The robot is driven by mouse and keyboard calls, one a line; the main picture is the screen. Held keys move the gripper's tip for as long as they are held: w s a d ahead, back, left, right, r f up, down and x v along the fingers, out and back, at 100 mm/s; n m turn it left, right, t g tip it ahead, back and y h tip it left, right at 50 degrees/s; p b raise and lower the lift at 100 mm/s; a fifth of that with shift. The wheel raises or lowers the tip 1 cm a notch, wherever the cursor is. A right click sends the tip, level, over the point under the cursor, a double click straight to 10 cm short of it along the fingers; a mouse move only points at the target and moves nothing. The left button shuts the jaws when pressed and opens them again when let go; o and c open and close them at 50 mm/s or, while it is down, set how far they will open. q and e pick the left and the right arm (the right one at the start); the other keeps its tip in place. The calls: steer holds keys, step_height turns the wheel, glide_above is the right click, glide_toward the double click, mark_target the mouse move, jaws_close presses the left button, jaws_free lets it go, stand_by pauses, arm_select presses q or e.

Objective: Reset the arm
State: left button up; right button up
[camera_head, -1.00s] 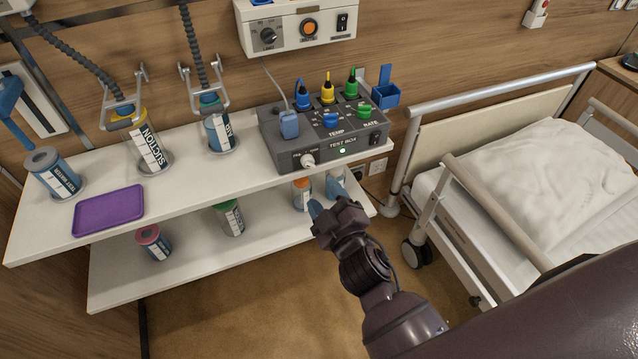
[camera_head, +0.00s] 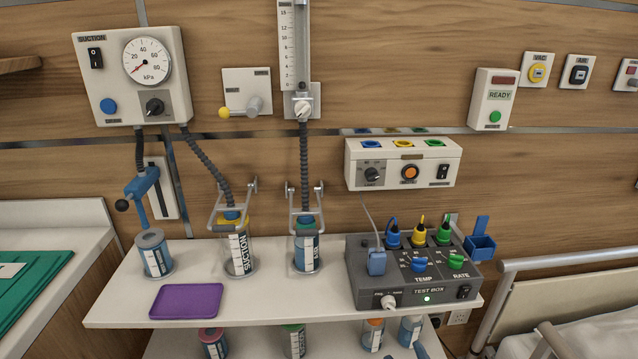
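My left gripper is out of view. Of my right gripper, at most a small blue tip (camera_head: 421,351) shows at the bottom edge, beside a canister on the lower shelf. Its fingers and anything between them are hidden below the frame. The white shelf (camera_head: 110,315) carries a purple tray (camera_head: 187,301), a blue-grey canister (camera_head: 153,254), a suction canister (camera_head: 238,250), another hose-fed canister (camera_head: 306,248) and the grey test box (camera_head: 400,298) with its green light lit.
A suction gauge panel (camera_head: 131,75) and a small control panel (camera_head: 403,163) hang on the wall. Several canisters, one with a green lid (camera_head: 293,340), stand on the lower shelf. The bed rail (camera_head: 560,263) is at right, a green folder (camera_head: 35,285) at left.

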steer(key=s+d+f+m+g, duration=0.3)
steer(key=s+d+f, duration=0.2)
steer(key=s, duration=0.3)
steer(key=s+d+f+m+g, duration=0.3)
steer(key=s+d+f, duration=0.2)
steer(key=s+f, duration=0.3)
steer(key=shift+s+f, duration=0.25)
steer(key=shift+f, duration=0.05)
